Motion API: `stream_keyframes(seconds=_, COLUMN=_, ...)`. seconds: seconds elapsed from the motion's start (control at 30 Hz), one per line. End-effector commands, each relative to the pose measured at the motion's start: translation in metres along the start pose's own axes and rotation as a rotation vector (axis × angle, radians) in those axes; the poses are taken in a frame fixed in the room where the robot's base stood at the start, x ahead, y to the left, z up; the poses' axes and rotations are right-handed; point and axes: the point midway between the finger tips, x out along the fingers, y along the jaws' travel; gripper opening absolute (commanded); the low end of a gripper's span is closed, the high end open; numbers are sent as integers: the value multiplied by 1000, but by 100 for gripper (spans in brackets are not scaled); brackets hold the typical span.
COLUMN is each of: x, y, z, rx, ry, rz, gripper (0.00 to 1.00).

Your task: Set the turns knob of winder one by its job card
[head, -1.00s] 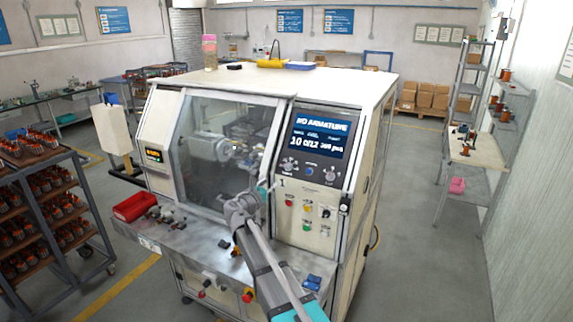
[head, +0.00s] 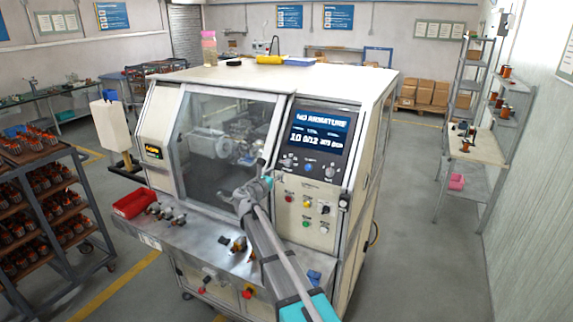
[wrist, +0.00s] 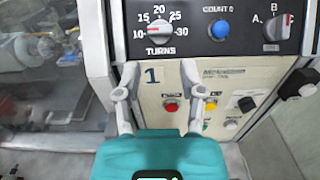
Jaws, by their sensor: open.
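The turns knob (wrist: 159,30) is a grey dial at the top of the wrist view, ringed by the marks 10, 15, 20, 25 and 30. Its bar lies roughly level; I cannot tell for sure which end points. It is on the panel of winder one (head: 160,110), which bears a blue "1". My gripper (wrist: 159,68) is open and empty, its fingers apart just below the knob and not around it. In the head view my gripper (head: 259,183) is in front of the panel's left side. I cannot make out a job card.
A blue button (wrist: 219,29) and an A-B-C selector (wrist: 277,26) sit right of the knob. Red (wrist: 170,107) and yellow buttons are below. The screen (head: 319,130) reads "NO ARMATURE". The front shelf holds a red bin (head: 133,203) and small parts.

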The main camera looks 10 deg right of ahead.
Motion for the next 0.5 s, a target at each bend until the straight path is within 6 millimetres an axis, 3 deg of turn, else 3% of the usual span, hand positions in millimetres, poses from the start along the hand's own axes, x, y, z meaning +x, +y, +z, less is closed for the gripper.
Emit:
stream_keyframes(seconds=0.3, x=52, y=1, z=0, rx=0, ry=0, rz=-2, gripper=51)
stream_keyframes(seconds=0.5, x=76, y=1, z=0, rx=0, ry=0, rz=-1, gripper=51)
